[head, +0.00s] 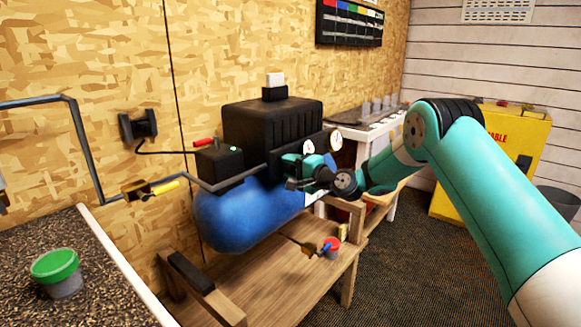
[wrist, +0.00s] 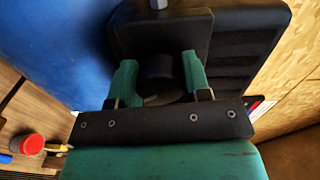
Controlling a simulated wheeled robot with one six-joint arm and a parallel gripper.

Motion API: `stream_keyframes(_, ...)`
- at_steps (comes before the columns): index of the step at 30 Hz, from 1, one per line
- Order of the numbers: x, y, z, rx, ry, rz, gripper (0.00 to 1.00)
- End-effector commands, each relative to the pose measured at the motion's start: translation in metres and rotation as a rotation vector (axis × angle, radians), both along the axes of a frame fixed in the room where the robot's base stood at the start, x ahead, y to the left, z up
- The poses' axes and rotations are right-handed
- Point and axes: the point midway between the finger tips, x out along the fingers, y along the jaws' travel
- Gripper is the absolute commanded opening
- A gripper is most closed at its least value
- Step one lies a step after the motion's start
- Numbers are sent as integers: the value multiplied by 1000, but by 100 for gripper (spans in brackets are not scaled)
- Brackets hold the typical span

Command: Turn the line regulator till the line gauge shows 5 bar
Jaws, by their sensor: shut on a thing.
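In the wrist view a dark round knob, the line regulator (wrist: 158,67), sits between the two teal fingers of my gripper (wrist: 159,80). The fingers are shut on it from both sides. In the head view my gripper (head: 290,172) is at the front of the compressor, and the knob is hidden there. Two white round gauges show above my gripper, one on the left (head: 308,146) and one on the right (head: 336,140). I cannot tell which is the line gauge, and their needles are too small to read.
The compressor's blue tank (head: 235,215) and black housing (head: 270,130) stand above a wooden bench (head: 265,285). A black box with a red lever (head: 205,142) and a pipe with a yellow-handled valve (head: 160,188) are to the left.

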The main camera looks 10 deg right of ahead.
Motion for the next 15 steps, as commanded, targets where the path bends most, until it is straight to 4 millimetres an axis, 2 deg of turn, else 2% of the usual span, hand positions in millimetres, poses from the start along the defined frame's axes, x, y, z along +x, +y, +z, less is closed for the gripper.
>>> stream_keyframes(14,0,-1,-2,10,11,-1,20)
stream_keyframes(15,0,-1,-2,10,11,-1,53)
